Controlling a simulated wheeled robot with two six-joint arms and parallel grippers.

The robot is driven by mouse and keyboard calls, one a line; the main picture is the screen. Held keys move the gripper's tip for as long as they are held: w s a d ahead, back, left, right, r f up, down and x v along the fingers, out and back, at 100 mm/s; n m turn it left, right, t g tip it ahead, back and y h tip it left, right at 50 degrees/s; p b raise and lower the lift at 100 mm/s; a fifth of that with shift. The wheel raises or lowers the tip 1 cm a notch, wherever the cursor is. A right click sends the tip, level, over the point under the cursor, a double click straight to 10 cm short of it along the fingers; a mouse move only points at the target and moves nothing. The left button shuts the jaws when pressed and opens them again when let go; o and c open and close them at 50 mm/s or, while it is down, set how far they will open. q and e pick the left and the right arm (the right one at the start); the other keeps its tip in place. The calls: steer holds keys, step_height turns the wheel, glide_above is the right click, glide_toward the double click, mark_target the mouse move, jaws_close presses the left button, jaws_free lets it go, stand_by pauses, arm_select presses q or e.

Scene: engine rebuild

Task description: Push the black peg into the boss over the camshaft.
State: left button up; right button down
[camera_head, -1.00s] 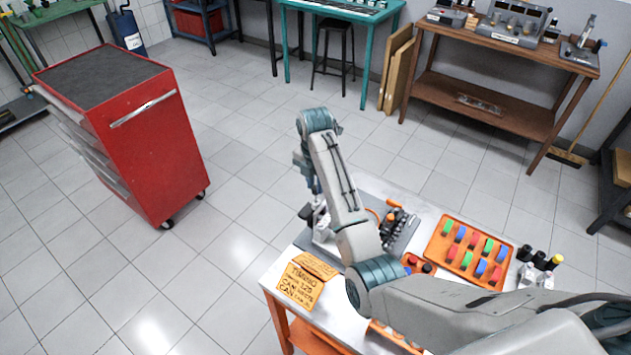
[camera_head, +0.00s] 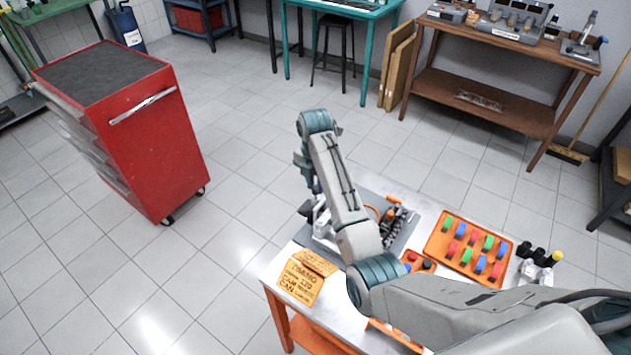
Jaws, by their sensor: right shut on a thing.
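My right arm reaches over the workbench from the lower right, and its wrist hangs down at the left end of a grey plate (camera_head: 405,236). My right gripper (camera_head: 318,226) is small and partly covered by my own arm. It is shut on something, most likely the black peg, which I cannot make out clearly. Part of the engine assembly (camera_head: 392,222) shows on the plate, just right of my forearm. The boss and the camshaft cannot be told apart here; my arm hides much of that area. My left gripper is out of view.
An orange tray (camera_head: 437,243) with several coloured pieces lies to the right, with dark- and yellow-topped items (camera_head: 540,256) beyond it. A yellow written sign (camera_head: 300,284) stands at the bench's front left. A red tool cabinet (camera_head: 155,150) stands apart on the floor.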

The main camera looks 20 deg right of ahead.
steer(key=shift+f, duration=1.05)
stand_by(0.4)
steer(key=c, duration=1.5)
jaws_free()
steer(key=shift+r, duration=0.45)
steer(key=shift+r, duration=1)
steer(key=o, duration=0.5)
steer(key=shift+o, duration=0.2)
steer(key=shift+r, duration=0.1)
